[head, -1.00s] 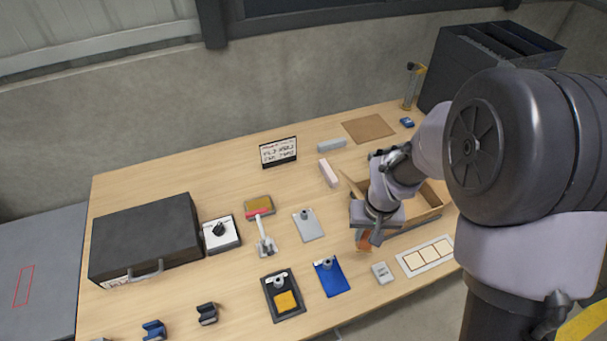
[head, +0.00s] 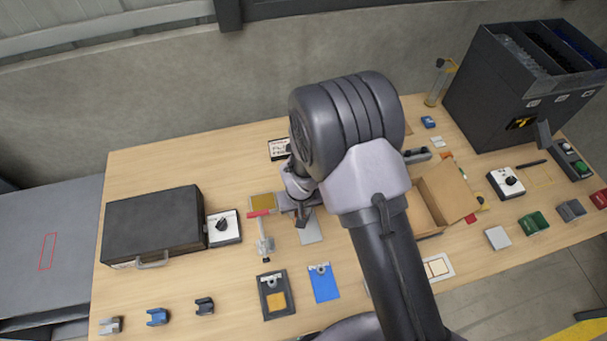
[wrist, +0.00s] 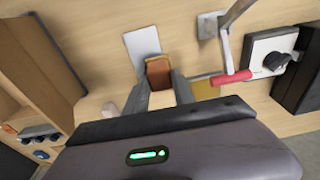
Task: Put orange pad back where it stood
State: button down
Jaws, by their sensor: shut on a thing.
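My gripper (wrist: 161,90) is shut on the orange pad (wrist: 159,73), a small orange-brown block between the two fingers in the wrist view. In the head view my gripper (head: 302,212) hangs over the table beside the red-handled clamp, and the pad cannot be made out there. A light grey plate (wrist: 142,47) lies just beyond the pad in the wrist view. It also shows in the head view (head: 311,235), partly behind my gripper. I cannot tell whether the pad touches anything below.
The red-handled clamp (head: 263,235) and a yellow-brown square (head: 260,202) are close on the left. A white dial box (head: 224,228) and black case (head: 152,224) stand further left. A dark clipboard (head: 266,303), blue clipboard (head: 323,284) and open cardboard box (head: 432,203) are nearby.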

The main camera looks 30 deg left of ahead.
jog(key=w+a+f, duration=0.2)
jog(key=w, duration=0.2)
jog(key=w+a+f, duration=0.2)
jog(key=w+a, duration=0.1)
jog(key=w, duration=0.2)
jog(key=w+a+f, duration=0.1)
jog(key=w+a, duration=0.1)
jog(key=w, duration=0.3)
jog(key=shift+w+a+f+b, duration=0.1)
jog(key=shift+a+f+b, duration=0.2)
jog(key=shift+a+f, duration=0.1)
jog(key=shift+r, duration=0.1)
jog(key=c, duration=1.1)
grip_release()
jog(key=shift+o, duration=0.2)
